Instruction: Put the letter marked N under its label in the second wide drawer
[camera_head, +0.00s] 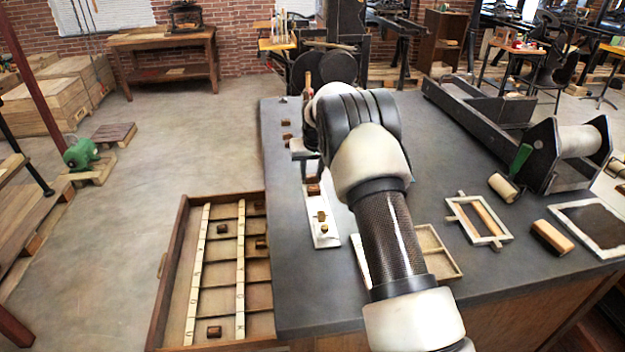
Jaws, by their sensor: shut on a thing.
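The wide drawer (171,258) stands open at the lower left, beside the counter. Two pale label strips (197,265) run along its length; only a few letters, such as U and K, can be made out. Several small brown letter blocks (214,331) lie in its compartments. My gripper (308,176) is over the left part of the counter, partly hidden by my own arm. It is shut on a small brown block (314,189), above the far end of a white plate. I cannot read a mark on this block.
The white plate (327,240) on the dark counter (300,300) carries small pieces. More brown blocks (286,122) lie near the counter's left edge.

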